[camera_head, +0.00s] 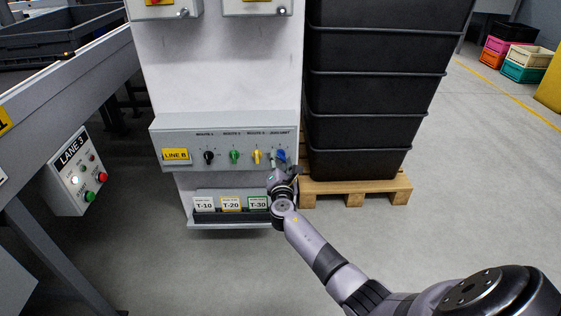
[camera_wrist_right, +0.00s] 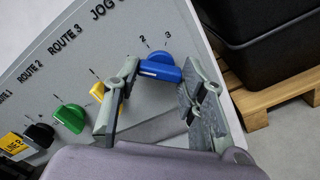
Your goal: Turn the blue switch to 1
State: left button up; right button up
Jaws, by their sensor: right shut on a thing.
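The blue switch (camera_head: 281,155) is the rightmost knob on the grey LINE B panel (camera_head: 222,121). In the right wrist view the blue switch (camera_wrist_right: 157,64) shows between the two fingers, with a pale mark on its handle. The numbers 2 and 3 show above it; a finger partly covers the area to its left, so I cannot tell exactly which number it points to. My right gripper (camera_head: 278,170) is at the panel, shut on the blue switch; its fingers also show in the right wrist view (camera_wrist_right: 156,78). My left gripper is out of view.
Black (camera_head: 209,157), green (camera_head: 234,157) and yellow (camera_head: 256,156) switches sit left of the blue one. A ledge with T-10, T-20 and T-30 cards (camera_head: 231,204) lies below. Stacked black crates (camera_head: 375,95) stand close on the right on a wooden pallet (camera_head: 355,190).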

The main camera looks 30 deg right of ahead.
jog(key=o, duration=1.2)
jog(key=shift+c, duration=0.2)
jog(key=v, duration=1.2)
jog(key=shift+d, duration=0.1)
